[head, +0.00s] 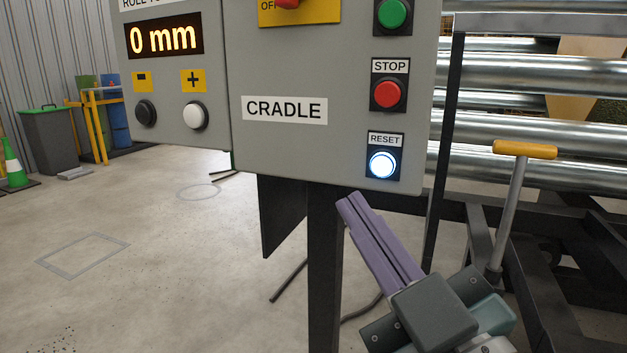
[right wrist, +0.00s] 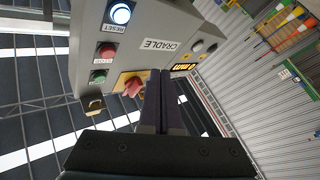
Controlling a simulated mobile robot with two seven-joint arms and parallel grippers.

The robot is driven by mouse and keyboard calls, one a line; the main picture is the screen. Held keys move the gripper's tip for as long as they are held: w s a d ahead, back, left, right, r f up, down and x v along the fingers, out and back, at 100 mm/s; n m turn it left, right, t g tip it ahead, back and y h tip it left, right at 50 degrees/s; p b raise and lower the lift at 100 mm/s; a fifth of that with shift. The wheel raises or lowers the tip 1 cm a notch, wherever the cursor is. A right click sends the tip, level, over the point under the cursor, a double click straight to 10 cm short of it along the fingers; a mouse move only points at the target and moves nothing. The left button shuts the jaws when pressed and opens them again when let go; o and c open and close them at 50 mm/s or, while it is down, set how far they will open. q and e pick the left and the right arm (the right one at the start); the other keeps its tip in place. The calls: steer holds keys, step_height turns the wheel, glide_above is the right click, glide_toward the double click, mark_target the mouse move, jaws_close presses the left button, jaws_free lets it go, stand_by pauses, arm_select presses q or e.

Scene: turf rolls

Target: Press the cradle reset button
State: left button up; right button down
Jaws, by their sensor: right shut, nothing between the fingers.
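The cradle reset button (head: 382,165) is round, lit white-blue, on a black plate under a RESET label at the lower right of the grey control box (head: 290,150). It also shows lit in the right wrist view (right wrist: 121,14), at the top. My right gripper (head: 347,199) has its purple fingers together and empty. In the head view its tips are just below the box's lower edge, left of and lower than the button, apart from it in the picture. My left gripper is in neither view.
Above reset are a red STOP button (head: 387,94) and a green button (head: 393,14). A dark post (head: 325,270) carries the box. Steel rollers (head: 540,75) and a yellow-handled lever (head: 525,150) stand at the right. The concrete floor at the left is mostly clear.

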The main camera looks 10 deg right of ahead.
mark_target(382, 165)
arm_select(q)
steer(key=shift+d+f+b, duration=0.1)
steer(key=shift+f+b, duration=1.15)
arm_select(e)
steer(key=shift+w+d, duration=0.85)
steer(key=shift+w, duration=0.35)
steer(key=shift+w+d, duration=0.9)
steer(key=shift+w, duration=0.35)
steer(key=shift+w+d, duration=0.85)
steer(key=shift+w, duration=0.35)
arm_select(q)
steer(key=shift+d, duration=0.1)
arm_select(e)
steer(key=shift+w+d, duration=0.25)
steer(key=shift+w, duration=0.1)
